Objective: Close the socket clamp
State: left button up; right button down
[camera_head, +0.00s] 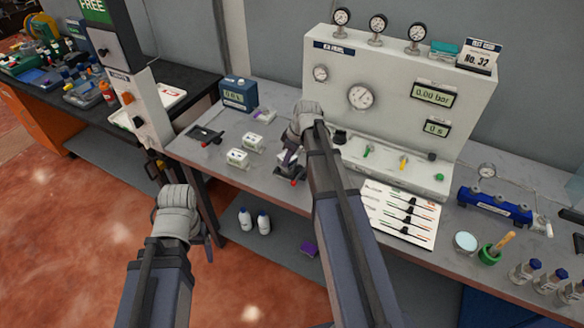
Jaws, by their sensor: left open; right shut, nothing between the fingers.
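A small dark clamp fixture (291,174) with a red-tipped part stands on the grey bench, in front of the test panel. My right gripper (289,157) is shut and empty, pointing down right at this fixture. My wrist and forearm cover part of it, so I cannot tell whether they touch or how the clamp's lever stands. A second dark fixture with a red tip (207,134) lies at the left end of the bench; I cannot tell which is the socket clamp. My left gripper (207,240) hangs over the floor in front of the bench, open and mostly hidden behind its wrist.
The test panel (345,60) with gauges rises behind. A white board of sliders (403,213), a blue manifold (494,208) and bottles (524,270) stand to the right. A white dispenser column (145,115) stands left.

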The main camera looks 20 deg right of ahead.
aim_at(300, 175)
jog(key=shift+w+d+r, duration=0.25)
jog(key=shift+d+r, duration=0.05)
jog(key=shift+d, duration=0.3)
jog(key=shift+f, duration=0.15)
jog(key=b+x, duration=0.9)
jog(key=x, duration=0.1)
jog(key=shift+b, duration=0.35)
jog(key=s+d, duration=0.1)
jog(key=s+d+r+p, duration=0.1)
jog(key=shift+s, duration=0.25)
jog(key=shift+s+d+r, duration=0.1)
jog(key=shift+s+d, duration=0.1)
jog(key=shift+s, duration=0.05)
